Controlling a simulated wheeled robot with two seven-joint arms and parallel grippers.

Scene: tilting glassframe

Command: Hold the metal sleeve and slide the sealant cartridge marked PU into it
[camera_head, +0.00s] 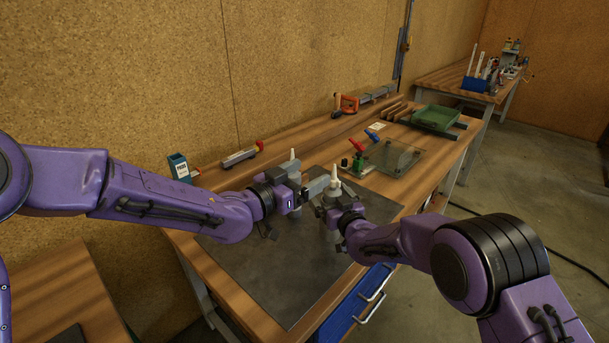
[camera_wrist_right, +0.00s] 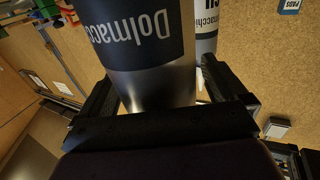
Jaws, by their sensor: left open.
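A silver cylinder with a dark blue "Dolmacc…" label (camera_wrist_right: 150,85) lies between the fingers of my right gripper (camera_wrist_right: 165,105), which looks shut on it with its fingers spread wide. A white nozzle (camera_head: 335,180) stands above this gripper in the head view (camera_head: 330,204). A white cylinder with a black label (camera_wrist_right: 206,30) is behind it in the right wrist view. A second white nozzle (camera_head: 291,156) rises behind my left gripper (camera_head: 312,189), which is open close beside the right one. I cannot read a PU mark. I cannot tell which cylinder is the metal sleeve.
The bench has a dark mat (camera_head: 275,265) with free room in front of the grippers. A cork wall stands behind.

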